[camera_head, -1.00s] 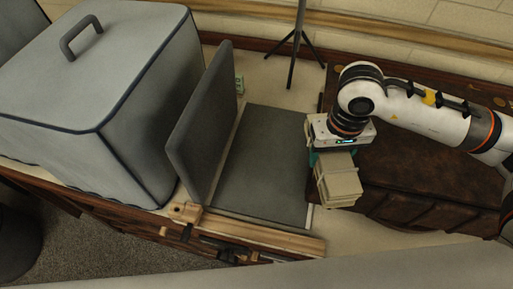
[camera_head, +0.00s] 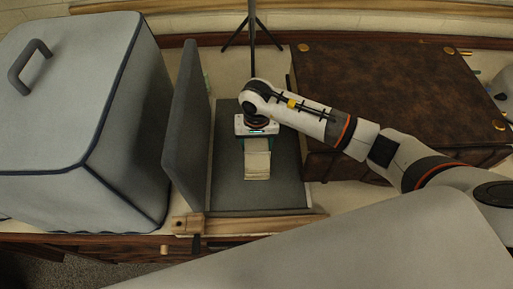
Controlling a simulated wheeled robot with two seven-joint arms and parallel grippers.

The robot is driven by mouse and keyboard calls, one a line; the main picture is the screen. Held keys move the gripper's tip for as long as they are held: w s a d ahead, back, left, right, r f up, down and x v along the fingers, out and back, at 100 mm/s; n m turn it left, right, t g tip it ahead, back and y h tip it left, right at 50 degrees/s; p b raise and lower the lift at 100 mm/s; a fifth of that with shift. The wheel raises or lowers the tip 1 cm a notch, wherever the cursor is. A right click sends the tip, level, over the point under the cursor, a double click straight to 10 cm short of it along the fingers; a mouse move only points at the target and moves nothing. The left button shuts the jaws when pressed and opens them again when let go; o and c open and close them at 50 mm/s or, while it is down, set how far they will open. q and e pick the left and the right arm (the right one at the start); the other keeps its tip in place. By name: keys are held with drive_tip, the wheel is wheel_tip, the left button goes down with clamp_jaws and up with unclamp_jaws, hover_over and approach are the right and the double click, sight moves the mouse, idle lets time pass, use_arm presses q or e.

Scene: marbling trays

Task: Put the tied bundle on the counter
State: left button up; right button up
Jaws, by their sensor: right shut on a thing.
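My right gripper (camera_head: 257,143), coming in from the right, is shut on a cream, block-shaped bundle (camera_head: 257,165). The bundle shows below the white gripper body, over the dark grey flat panel (camera_head: 232,180). I cannot tell whether it touches the panel. Its tie is too small to make out. The gripper hides its far end. My left gripper is not in view.
An upright grey panel (camera_head: 185,120) stands just left of the bundle. A large grey covered box (camera_head: 80,90) with a handle is farther left. A brown leathery case (camera_head: 385,75) fills the right. A black tripod (camera_head: 251,45) stands behind. A wooden clamp (camera_head: 187,224) sits at the front edge.

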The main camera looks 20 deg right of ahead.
drive_tip(key=shift+f, duration=0.8)
wheel_tip(320, 180, down, 3)
drive_tip(key=shift+f+p, duration=0.1)
drive_tip(key=shift+p, duration=0.35)
drive_tip(key=shift+f, duration=0.1)
drive_tip(key=shift+f, duration=0.1)
drive_tip(key=shift+w+f+b, duration=0.1)
drive_tip(key=shift+b, duration=0.2)
drive_tip(key=o, duration=1.2)
drive_tip(key=shift+o, duration=0.2)
